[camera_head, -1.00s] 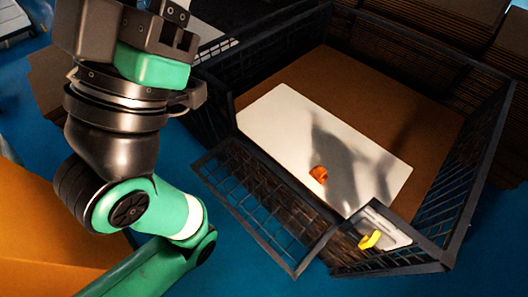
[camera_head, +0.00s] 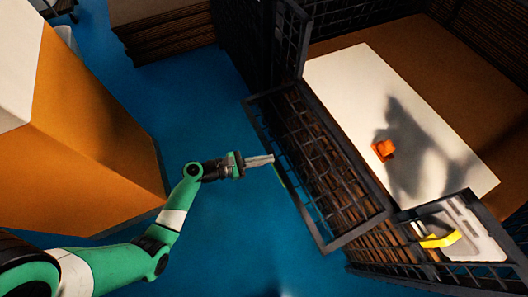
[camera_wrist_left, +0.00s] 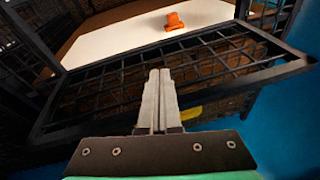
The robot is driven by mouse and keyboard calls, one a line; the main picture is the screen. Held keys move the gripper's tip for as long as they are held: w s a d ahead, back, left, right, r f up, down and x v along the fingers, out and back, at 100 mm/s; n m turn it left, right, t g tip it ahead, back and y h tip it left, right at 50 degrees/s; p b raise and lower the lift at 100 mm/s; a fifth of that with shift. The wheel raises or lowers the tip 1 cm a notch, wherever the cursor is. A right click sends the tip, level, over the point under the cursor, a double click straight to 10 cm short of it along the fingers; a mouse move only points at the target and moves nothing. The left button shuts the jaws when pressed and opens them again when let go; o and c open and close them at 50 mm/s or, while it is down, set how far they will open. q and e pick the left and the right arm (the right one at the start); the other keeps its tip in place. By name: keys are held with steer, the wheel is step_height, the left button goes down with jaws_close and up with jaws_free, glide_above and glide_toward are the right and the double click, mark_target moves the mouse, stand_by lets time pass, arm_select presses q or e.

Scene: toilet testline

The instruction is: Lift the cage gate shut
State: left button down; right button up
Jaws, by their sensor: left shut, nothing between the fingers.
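The cage gate (camera_head: 320,165) is a black mesh panel, folded down and outward on the left side of the black cage. Its frame and mesh also show in the wrist view (camera_wrist_left: 101,96), behind my fingers. My left gripper (camera_head: 271,159) is shut and empty, with its fingertips close to the gate's outer edge. In the wrist view the two fingers (camera_wrist_left: 158,76) are together and overlap the gate's mesh. I cannot tell whether they touch it. My right gripper is not in view.
Inside the cage lie a white board (camera_head: 345,75) and an orange piece (camera_head: 383,150). A yellow handle (camera_head: 440,240) is at the cage's near corner. A large orange box (camera_head: 90,140) stands at left.

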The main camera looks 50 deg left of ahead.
arm_select(q)
steer(key=s+a+f+n+y+b, duration=0.25)
steer(key=s+f, duration=0.45)
steer(key=f, duration=0.4)
steer(key=b+x, duration=0.7)
steer(key=x, duration=0.3)
steer(key=shift+w, duration=0.3)
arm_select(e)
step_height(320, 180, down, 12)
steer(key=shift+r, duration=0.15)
arm_select(q)
steer(key=shift+n+h, duration=0.25)
